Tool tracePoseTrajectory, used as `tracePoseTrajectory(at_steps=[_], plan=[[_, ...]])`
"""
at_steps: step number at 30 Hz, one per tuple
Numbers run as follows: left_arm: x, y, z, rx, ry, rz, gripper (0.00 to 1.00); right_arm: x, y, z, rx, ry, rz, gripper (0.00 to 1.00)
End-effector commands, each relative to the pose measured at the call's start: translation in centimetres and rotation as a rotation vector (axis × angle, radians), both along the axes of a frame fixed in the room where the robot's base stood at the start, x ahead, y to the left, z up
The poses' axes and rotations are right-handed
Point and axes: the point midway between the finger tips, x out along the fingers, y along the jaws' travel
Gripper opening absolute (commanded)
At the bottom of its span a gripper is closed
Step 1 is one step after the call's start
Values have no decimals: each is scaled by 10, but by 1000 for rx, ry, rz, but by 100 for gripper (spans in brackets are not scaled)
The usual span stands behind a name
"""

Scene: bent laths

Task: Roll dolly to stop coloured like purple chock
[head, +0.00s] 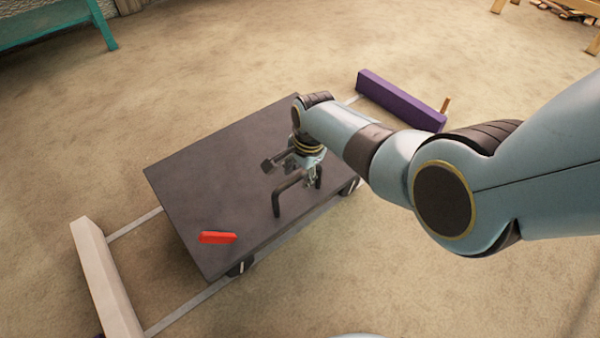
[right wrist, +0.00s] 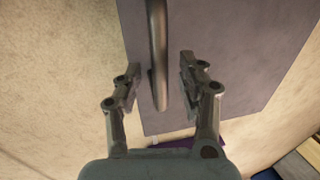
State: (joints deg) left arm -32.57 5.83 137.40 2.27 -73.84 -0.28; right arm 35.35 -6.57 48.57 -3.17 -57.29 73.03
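The dolly (head: 215,170) is a dark grey flat platform on wheels, standing on two pale rails between two stops. The purple stop (head: 400,100) is at the far right end, the pale pinkish stop (head: 105,280) at the near left end. A dark arched handle (head: 278,196) rises from the dolly's right side. My right gripper (head: 291,172) is at the handle; in the right wrist view its open fingers stand either side of the handle bar (right wrist: 157,50), with gaps visible. A red block (head: 217,237) lies on the dolly's near corner. My left gripper is out of view.
A pale rail (head: 190,304) runs along the dolly's near side. A small orange peg (head: 445,105) stands by the purple stop. A teal bench (head: 50,25) is at the far left, and wooden legs (head: 592,40) at the far right. Open floor surrounds the rails.

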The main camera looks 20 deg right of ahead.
Motion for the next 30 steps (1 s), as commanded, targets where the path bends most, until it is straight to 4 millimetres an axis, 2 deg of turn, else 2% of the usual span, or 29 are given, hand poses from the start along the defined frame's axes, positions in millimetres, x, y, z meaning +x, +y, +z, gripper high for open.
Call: tracePoseTrajectory(at_steps=[2, 9, 11, 24, 26, 30], plan=[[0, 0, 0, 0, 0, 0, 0, 0, 0, 0, 0, 0, 0, 37], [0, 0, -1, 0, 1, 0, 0, 0, 0, 0, 0, 0, 0, 6], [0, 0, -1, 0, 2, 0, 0, 0, 0, 0, 0, 0, 0, 0], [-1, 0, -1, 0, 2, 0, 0, 0, -2, 0, 0, 1, 0, 0], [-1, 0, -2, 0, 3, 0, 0, 2, -6, 0, -1, 1, -1, 0], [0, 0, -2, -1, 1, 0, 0, 9, -25, 0, -6, -2, -1, 0]])
